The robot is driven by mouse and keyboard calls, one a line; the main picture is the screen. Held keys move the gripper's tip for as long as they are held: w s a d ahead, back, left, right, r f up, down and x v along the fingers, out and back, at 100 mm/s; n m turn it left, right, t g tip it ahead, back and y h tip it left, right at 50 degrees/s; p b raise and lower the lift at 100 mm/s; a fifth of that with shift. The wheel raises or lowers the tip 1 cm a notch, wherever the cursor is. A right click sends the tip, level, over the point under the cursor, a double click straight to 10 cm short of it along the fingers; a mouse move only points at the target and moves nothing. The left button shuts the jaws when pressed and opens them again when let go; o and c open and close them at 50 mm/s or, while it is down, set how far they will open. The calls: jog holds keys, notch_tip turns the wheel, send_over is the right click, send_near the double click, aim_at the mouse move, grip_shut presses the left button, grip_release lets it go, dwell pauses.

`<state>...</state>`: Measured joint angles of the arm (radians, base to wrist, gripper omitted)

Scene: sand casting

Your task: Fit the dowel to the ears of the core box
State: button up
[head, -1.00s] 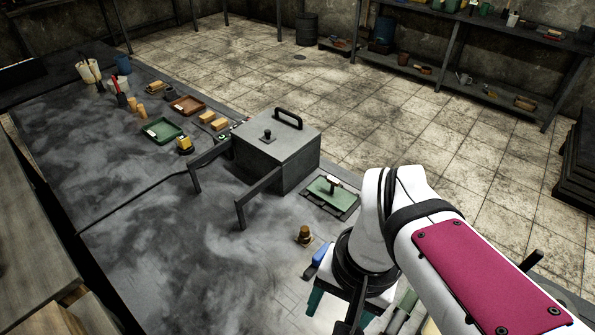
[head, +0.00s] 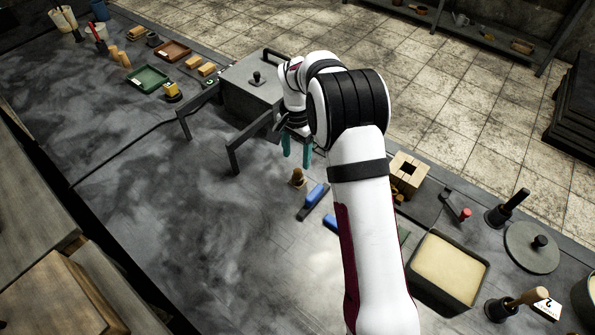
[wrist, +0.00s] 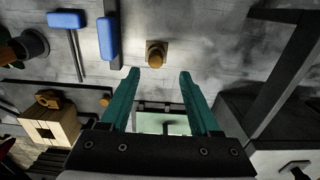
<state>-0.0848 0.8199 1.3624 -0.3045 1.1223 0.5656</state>
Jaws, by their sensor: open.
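A brown wooden peg-like piece, which looks like the dowel (head: 298,177), stands upright on a small square base on the dark bench. It also shows in the wrist view (wrist: 155,54), just beyond my fingertips. My gripper (head: 297,159) has teal fingers pointing down, apart and empty, close to the dowel. In the wrist view my gripper (wrist: 159,74) has nothing between its tips. The core box (head: 407,172) is a pale wooden block with a dark square opening, right of my arm. The wrist view shows it too (wrist: 62,128), at the lower left. My arm hides some of the bench beside it.
Blue-handled tools (head: 312,201) lie right of the dowel. A grey lidded box (head: 250,95) with dark bars (head: 236,160) stands behind left. A sand tray (head: 450,268) is at lower right.

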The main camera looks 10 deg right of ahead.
aim_at(298, 171)
jog(key=f, duration=0.5)
jog(key=shift+s+d, duration=0.1)
jog(key=shift+s, duration=0.3)
grip_shut()
